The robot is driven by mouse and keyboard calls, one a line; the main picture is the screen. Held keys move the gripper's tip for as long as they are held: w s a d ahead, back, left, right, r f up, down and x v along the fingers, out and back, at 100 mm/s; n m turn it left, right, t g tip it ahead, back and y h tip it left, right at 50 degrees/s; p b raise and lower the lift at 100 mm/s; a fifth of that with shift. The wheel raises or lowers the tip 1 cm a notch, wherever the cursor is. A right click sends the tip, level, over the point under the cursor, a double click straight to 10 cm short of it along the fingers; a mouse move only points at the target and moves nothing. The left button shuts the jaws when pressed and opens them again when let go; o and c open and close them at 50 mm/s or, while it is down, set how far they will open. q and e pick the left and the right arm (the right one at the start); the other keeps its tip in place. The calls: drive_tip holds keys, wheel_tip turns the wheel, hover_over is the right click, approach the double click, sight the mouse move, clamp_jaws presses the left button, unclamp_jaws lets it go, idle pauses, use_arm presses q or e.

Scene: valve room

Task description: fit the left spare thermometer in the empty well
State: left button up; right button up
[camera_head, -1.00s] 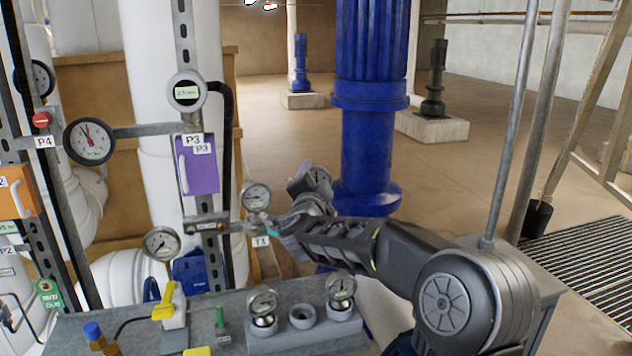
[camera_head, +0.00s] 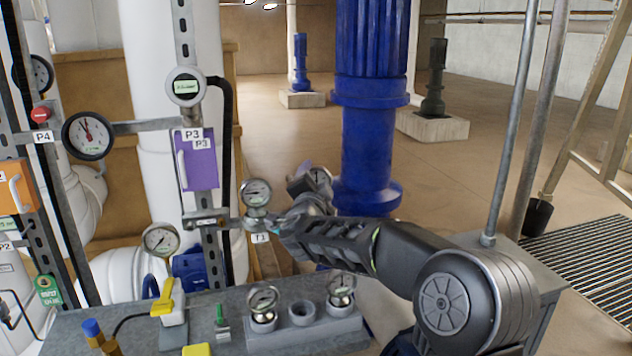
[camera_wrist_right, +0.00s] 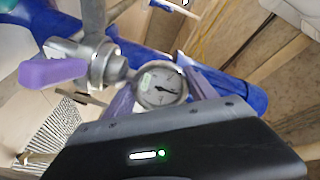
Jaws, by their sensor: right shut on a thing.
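A round dial thermometer (camera_head: 256,192) stands upright at the pipe fitting by the T1 tag (camera_head: 260,238). My right gripper (camera_head: 277,226) reaches it from the right and is shut on it, low down. In the right wrist view the dial (camera_wrist_right: 160,88) shows between my fingers, beside a metal fitting (camera_wrist_right: 105,65). The fingers hide its stem, so I cannot tell how deep it sits. On the bench, a grey rack (camera_head: 325,326) holds one dial thermometer at left (camera_head: 263,299) and one at right (camera_head: 341,286); its middle socket (camera_head: 302,312) is empty. My left gripper is not in view.
A large blue column (camera_head: 368,130) stands behind my right arm. A purple box (camera_head: 200,165) hangs above the fitting, and another gauge (camera_head: 160,240) is to its left. A yellow-handled valve (camera_head: 167,300) and small tools stand on the grey bench.

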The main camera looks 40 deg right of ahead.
drive_tip(key=shift+f+b, duration=0.3)
drive_tip(key=shift+f, duration=0.1)
drive_tip(key=o, duration=1.2)
drive_tip(key=shift+s+a+f, duration=0.1)
drive_tip(key=shift+s+a, duration=0.05)
drive_tip(key=shift+a, duration=0.1)
drive_tip(key=b+v, duration=0.1)
drive_tip(key=v, duration=0.6)
drive_tip(key=shift+s+a+b, duration=0.1)
drive_tip(key=shift+s+b, duration=0.05)
drive_tip(key=shift+b, duration=0.15)
